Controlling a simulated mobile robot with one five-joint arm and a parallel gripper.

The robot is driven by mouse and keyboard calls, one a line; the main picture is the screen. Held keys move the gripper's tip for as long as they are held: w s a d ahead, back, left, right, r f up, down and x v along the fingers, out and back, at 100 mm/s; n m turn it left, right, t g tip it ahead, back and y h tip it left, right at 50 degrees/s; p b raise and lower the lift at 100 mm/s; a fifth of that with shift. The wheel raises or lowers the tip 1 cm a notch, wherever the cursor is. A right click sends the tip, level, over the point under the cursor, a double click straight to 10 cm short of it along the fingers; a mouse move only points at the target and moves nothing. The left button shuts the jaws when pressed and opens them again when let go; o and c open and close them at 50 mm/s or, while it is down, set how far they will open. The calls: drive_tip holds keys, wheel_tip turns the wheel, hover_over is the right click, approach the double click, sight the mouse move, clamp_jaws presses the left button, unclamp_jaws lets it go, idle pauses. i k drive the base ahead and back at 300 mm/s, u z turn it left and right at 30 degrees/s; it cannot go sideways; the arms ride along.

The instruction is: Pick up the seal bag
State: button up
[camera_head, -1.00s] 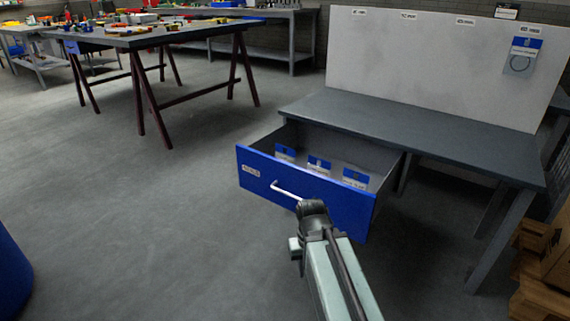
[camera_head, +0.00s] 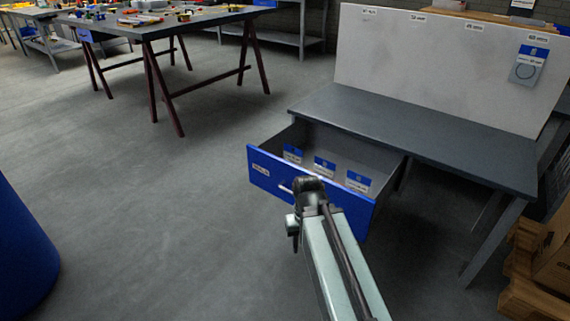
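An open blue drawer (camera_head: 262,170) sticks out from under the grey workbench. Inside it lie seal bags with blue-and-white labels: a left one (camera_head: 293,154), a middle one (camera_head: 325,166) and a right one (camera_head: 357,181). Another seal bag (camera_head: 529,66), with a dark ring in it, hangs on the white back panel at the right. My gripper (camera_head: 308,186) shows in front of the drawer face and covers part of its white handle (camera_head: 286,189). Its fingers cannot be made out, and I cannot tell whether it touches the handle.
The grey workbench top (camera_head: 410,130) is bare. A dark table (camera_head: 150,28) with parts on it stands at the upper left. The floor between is clear.

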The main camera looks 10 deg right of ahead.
sight(297, 158)
drive_tip(key=u, duration=2.7)
drive_tip(key=k, duration=1.25)
drive_tip(key=z, duration=1.3)
drive_tip(key=i, duration=1.65)
drive_tip(key=u, duration=0.05)
